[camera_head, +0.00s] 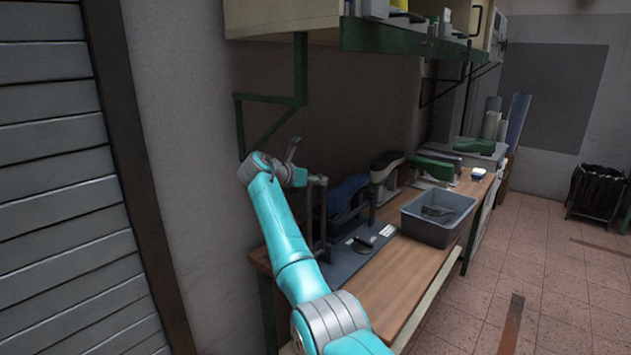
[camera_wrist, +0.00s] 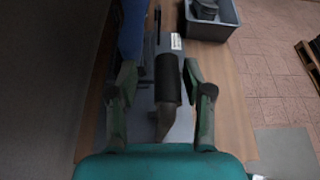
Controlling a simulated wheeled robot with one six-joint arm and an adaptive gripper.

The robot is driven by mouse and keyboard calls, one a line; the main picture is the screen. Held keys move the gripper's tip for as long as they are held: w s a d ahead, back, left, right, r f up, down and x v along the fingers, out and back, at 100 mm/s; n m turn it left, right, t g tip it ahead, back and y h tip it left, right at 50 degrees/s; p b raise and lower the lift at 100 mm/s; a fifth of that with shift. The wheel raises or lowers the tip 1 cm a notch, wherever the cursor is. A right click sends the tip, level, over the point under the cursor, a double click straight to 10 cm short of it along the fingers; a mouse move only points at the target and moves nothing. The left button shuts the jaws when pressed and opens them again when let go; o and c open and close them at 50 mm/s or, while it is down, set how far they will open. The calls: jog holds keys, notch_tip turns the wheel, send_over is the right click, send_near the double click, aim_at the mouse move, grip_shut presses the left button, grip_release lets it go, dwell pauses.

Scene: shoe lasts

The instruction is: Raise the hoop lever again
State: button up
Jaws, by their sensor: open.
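My gripper (camera_wrist: 160,78) is open, with one finger on each side of a dark cylindrical grip on a metal rod, which looks like the hoop lever (camera_wrist: 167,82). I cannot tell whether the fingers touch it. In the head view my gripper (camera_head: 292,162) is at the far end of my teal arm, above the left end of the workbench. Below and right of it stands a fixture with upright metal posts (camera_head: 318,215) on a blue-grey base plate (camera_head: 352,262). A blue shoe last (camera_head: 346,192) sits at the fixture; it also shows at the wrist view's upper left (camera_wrist: 132,35).
A grey bin (camera_head: 430,230) with a dark item inside stands on the wooden workbench (camera_head: 415,272). More lasts, one green (camera_head: 435,168), stand behind. A shelf (camera_head: 380,38) with a green bracket (camera_head: 300,95) overhangs the bench. The wall is close on the left.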

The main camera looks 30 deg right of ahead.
jog(key=v, duration=1.2)
jog(key=shift+d, duration=0.1)
dwell(0.4)
